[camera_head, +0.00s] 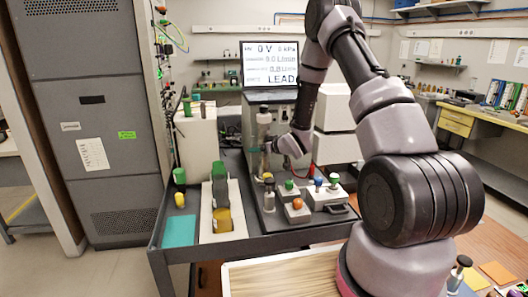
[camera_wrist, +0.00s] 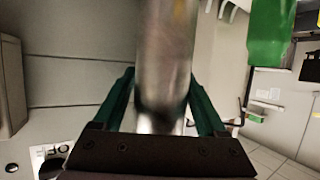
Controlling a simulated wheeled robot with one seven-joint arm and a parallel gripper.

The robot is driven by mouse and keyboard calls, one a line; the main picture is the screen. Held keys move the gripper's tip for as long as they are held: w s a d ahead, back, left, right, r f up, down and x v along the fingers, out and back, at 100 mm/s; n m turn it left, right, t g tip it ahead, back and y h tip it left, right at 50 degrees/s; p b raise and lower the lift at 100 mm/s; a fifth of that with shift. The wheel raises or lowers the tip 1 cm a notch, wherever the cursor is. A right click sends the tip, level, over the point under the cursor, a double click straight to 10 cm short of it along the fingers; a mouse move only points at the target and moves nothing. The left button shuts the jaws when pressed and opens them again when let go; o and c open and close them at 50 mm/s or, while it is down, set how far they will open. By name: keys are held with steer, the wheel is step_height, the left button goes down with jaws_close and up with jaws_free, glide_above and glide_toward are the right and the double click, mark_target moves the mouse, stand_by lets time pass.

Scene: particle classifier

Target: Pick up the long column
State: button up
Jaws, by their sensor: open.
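The long column (camera_head: 264,128) is a pale metallic upright cylinder with a dark top, standing on the equipment cart in front of the display. My gripper (camera_head: 268,147) reaches in from the right at about the column's middle height. In the wrist view the column (camera_wrist: 167,50) is a blurred silvery cylinder between the two green fingers of my gripper (camera_wrist: 161,85). The fingers are open, one on each side of it. Whether either finger touches it I cannot tell. The column's lower end is hidden behind my gripper's dark body in the wrist view.
A display (camera_head: 270,62) stands behind. A green object (camera_wrist: 270,32) is at the wrist view's upper right.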

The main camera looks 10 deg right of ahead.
jaws_close()
steer(key=shift+w+r, duration=0.1)
